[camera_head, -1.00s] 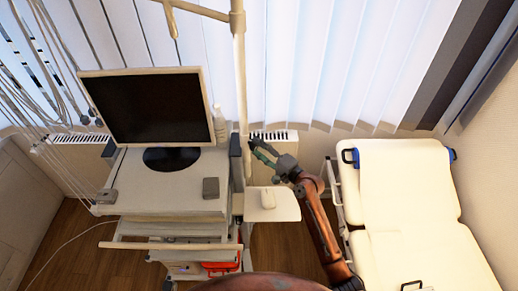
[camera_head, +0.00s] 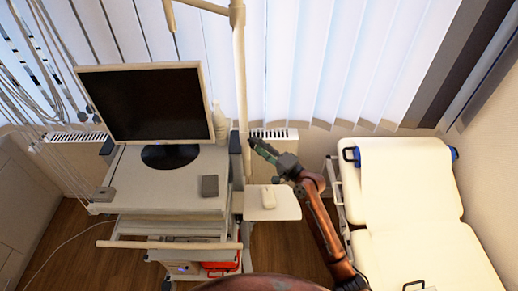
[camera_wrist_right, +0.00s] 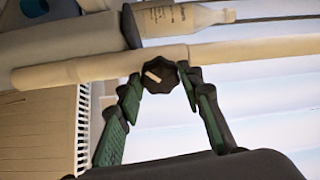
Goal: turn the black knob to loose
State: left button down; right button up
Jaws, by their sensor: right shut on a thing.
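The black knob (camera_wrist_right: 159,75) sits on a pale upright pole (camera_wrist_right: 90,66) and shows in the right wrist view with a light bar mark across its face. My right gripper (camera_wrist_right: 160,82) is shut on the knob, with one dark green finger on each side of it. In the head view my right gripper (camera_head: 254,145) reaches the pole (camera_head: 241,100) from the right, and it hides the knob there. My left gripper is in neither view.
A cart (camera_head: 150,190) carries a monitor (camera_head: 148,105), a small grey box (camera_head: 210,186) and a bottle (camera_head: 219,124). A white mouse (camera_head: 268,197) lies on a side shelf (camera_head: 284,209) below my gripper. An examination couch (camera_head: 430,255) stands at the right.

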jog(key=n+b, duration=0.4)
jog(key=n+y+b, duration=0.1)
jog(key=n+b, duration=0.3)
jog(key=b, duration=0.1)
jog(key=f+n+y+b, duration=0.1)
jog(key=n+b, duration=0.3)
jog(key=shift+w+d+n, duration=0.1)
jog(key=shift+n, duration=0.3)
jog(key=shift+r+n+g+y+b, duration=0.1)
jog(key=shift+n+g+y+b, duration=0.15)
jog(key=shift+n+b, duration=0.9)
jog(key=shift+r+n+g+y+b, duration=0.2)
jog(key=shift+n+b, duration=0.6)
jog(key=shift+n, duration=0.65)
jog(key=shift+f, duration=0.1)
jog(key=o, duration=1.1)
